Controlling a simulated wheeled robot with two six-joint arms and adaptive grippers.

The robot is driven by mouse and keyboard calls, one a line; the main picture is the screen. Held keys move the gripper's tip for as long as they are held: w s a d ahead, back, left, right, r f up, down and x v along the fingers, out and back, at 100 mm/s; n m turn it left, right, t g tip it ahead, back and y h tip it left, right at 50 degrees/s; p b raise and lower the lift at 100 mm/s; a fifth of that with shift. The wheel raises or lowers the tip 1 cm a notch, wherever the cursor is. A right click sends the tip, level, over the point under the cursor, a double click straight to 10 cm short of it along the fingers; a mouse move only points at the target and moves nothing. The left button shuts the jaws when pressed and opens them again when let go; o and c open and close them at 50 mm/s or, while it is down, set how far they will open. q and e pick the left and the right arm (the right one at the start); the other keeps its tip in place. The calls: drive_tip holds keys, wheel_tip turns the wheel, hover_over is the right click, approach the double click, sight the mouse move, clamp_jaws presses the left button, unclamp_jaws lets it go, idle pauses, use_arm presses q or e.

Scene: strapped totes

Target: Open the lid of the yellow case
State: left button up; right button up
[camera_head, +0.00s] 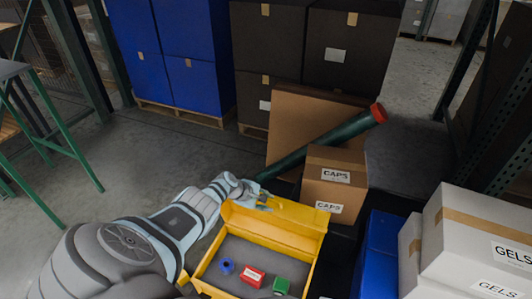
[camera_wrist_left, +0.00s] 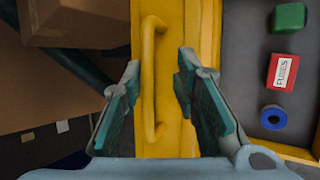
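The yellow case (camera_head: 312,277) stands open in the head view, its dark inside showing. Its yellow lid (camera_head: 280,229) is raised along the far side. In the left wrist view the yellow lid handle (camera_wrist_left: 152,80) runs up the picture between the fingers. My left gripper (camera_head: 256,196) is at the far top left of the lid. Its two fingers (camera_wrist_left: 158,75) are spread apart, with a gap on each side of the handle, and hold nothing. My right gripper is not in view.
Inside the case are a blue ring (camera_head: 227,266), a red box (camera_head: 252,276) and a green block (camera_head: 281,286). Behind the lid stand a CAPS carton (camera_head: 320,190) and a dark green tube (camera_head: 335,137). A blue tote (camera_head: 380,250) and white GELS boxes (camera_head: 478,228) are at right.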

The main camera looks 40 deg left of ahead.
use_arm(q)
drive_tip(key=shift+s+a+r, duration=0.3)
drive_tip(key=shift+s+r, duration=0.05)
drive_tip(key=shift+r, duration=0.05)
drive_tip(key=d+v, duration=0.1)
drive_tip(key=v, duration=0.5)
drive_tip(key=shift+s+a+r, duration=0.15)
drive_tip(key=shift+a, duration=0.2)
